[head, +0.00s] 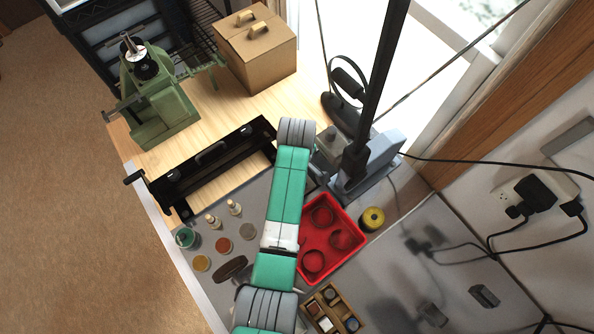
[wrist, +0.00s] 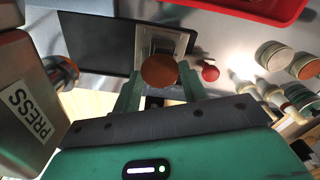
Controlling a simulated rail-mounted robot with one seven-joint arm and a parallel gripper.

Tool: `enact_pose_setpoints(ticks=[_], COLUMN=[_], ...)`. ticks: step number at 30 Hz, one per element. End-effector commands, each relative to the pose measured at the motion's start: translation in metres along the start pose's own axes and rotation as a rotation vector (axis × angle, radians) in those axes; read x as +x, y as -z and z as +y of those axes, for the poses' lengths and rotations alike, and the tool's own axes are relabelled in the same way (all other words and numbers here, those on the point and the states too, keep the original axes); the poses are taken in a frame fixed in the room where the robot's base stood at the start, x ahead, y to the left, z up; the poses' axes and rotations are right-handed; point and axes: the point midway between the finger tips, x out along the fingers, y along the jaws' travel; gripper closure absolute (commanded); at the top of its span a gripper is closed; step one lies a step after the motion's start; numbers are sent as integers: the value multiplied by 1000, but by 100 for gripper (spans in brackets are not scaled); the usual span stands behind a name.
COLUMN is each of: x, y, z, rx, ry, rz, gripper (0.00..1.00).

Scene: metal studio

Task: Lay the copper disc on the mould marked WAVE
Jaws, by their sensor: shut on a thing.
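My gripper (wrist: 160,84) is shut on the copper disc (wrist: 160,70), a round reddish-brown piece held at the fingertips in the wrist view. Behind the disc in that view is a dark block with a pale metal plate (wrist: 160,34); the disc covers part of it, and I cannot tell whether they touch. No WAVE marking is legible in either view, so I cannot tell which thing is that mould. In the head view my arm hides the gripper and the disc.
In the head view a red tray (head: 347,258) lies right of my arm.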

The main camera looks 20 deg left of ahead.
Motion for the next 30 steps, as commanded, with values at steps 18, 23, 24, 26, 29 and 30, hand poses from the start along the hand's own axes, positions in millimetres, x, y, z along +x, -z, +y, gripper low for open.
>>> enact_pose_setpoints(ticks=[18,23,24,26,29,30], x=[6,6,6,6,0,-6], y=[0,0,0,0,0,0], z=[0,0,0,0,1,1], rx=[0,0,0,0,0,0], ry=[0,0,0,0,-2,-2], rz=[0,0,0,0,1,1], gripper=[38,32,32,32,32,32])
